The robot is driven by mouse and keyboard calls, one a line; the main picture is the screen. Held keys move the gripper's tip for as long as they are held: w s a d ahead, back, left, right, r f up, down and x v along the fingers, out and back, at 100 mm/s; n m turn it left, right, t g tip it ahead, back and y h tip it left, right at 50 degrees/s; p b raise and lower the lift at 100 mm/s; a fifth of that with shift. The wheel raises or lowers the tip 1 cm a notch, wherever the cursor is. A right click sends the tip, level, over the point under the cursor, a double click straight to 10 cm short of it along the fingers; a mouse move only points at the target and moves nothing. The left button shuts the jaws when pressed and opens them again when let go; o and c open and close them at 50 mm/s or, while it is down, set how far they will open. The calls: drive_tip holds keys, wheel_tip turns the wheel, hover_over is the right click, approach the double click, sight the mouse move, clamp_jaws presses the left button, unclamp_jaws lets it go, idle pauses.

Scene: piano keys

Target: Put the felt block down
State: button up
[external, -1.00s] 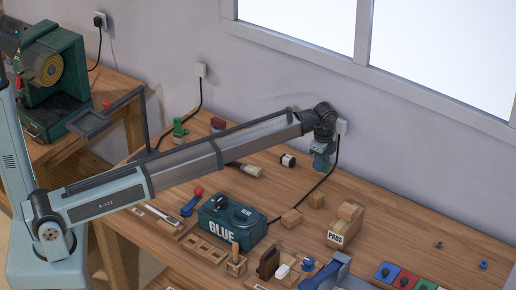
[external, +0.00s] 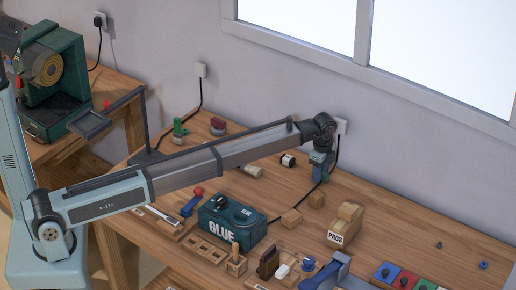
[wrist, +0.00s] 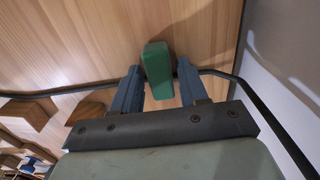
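A green block (wrist: 157,68), which I take to be the felt block, sits between the two blue fingers of my gripper (wrist: 158,85) in the wrist view. In the external view my gripper (external: 320,172) points down near the back of the wooden bench (external: 400,215), by the wall. The block is too small to make out clearly there. Whether it touches the bench is hard to tell.
A black cable (external: 310,190) runs along the bench close to my gripper, and crosses behind the fingers in the wrist view. Wooden blocks (external: 291,216), a box marked PADS (external: 343,228) and a green GLUE box (external: 232,218) stand in front. Bench to the right is fairly clear.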

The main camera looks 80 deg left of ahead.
drive_tip(key=shift+o, duration=0.7)
wheel_tip(320, 180, up, 12)
drive_tip(key=shift+r, duration=0.15)
